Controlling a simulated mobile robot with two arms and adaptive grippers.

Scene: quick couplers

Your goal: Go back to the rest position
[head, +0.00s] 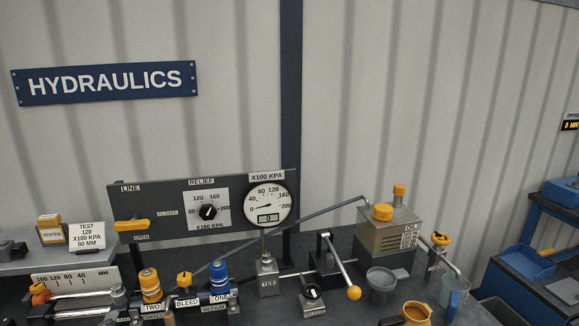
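Neither of my grippers is in view in the head view. The hydraulics bench (345,240) fills the lower part of the picture. On it stand a blue coupler (219,276) and two orange-topped couplers, one at the left (150,285) and one in the middle (184,283), above plates marked TWO, BLEED and ONE. The round gauge (268,205) has its needle near the low end. The yellow line lever (132,225) lies roughly level, between the CLOSED and OPEN marks. The pump lever (341,264) slants down to the right to its yellow knob.
An oil tank (388,232) with orange caps stands at the right. A blue cart (530,265) stands farther right.

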